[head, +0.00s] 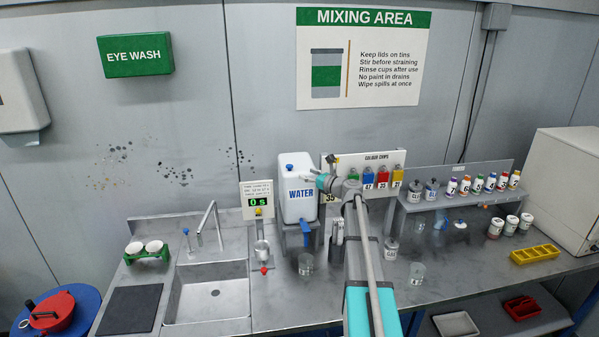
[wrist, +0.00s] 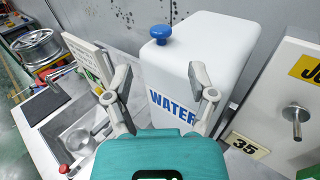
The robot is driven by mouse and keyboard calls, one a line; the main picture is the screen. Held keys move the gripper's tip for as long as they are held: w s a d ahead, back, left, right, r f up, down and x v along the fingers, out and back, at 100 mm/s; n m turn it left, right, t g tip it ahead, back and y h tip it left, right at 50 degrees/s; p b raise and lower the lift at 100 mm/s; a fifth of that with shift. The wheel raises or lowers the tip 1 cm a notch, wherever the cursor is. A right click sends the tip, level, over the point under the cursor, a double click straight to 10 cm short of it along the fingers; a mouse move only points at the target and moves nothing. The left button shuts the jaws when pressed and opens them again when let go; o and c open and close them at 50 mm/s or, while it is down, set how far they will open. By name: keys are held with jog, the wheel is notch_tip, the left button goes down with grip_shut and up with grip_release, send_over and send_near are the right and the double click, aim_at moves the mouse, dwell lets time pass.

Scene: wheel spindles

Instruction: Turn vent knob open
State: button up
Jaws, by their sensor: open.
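The blue vent knob (wrist: 161,34) sits on top of the white water tank (wrist: 205,45), near its corner. In the head view the knob (head: 289,166) is a small blue spot on the tank (head: 297,208), which stands on the bench against the wall. My gripper (wrist: 160,78) is open and empty, its two fingers apart in front of the tank's WATER face. The knob shows beyond the fingertips, not between them. In the head view my gripper (head: 325,182) is at the tank's upper right side, partly hidden by my arm.
Right of the tank is a colour chips board (head: 370,160) with a metal peg (wrist: 296,113) close to my gripper. A timer panel (head: 257,200) stands left of the tank. A sink (head: 208,292) is further left. A bottle shelf (head: 455,195) is at right.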

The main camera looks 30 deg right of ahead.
jog(key=shift+v, duration=1.95)
jog(key=shift+o, duration=0.2)
jog(key=m+t+h, duration=0.1)
jog(key=m+h, duration=0.4)
jog(key=h, duration=0.2)
send_near(291, 167)
jog(key=shift+s+a+f, duration=0.1)
jog(key=shift+s+a, duration=0.05)
jog(key=shift+s, duration=1.15)
jog(key=shift+w, duration=0.2)
jog(key=w, duration=1.3)
jog(key=shift+w, duration=0.25)
jog(key=shift+c, duration=0.2)
jog(key=shift+d+n, duration=0.2)
jog(key=shift+n, duration=0.1)
grip_shut()
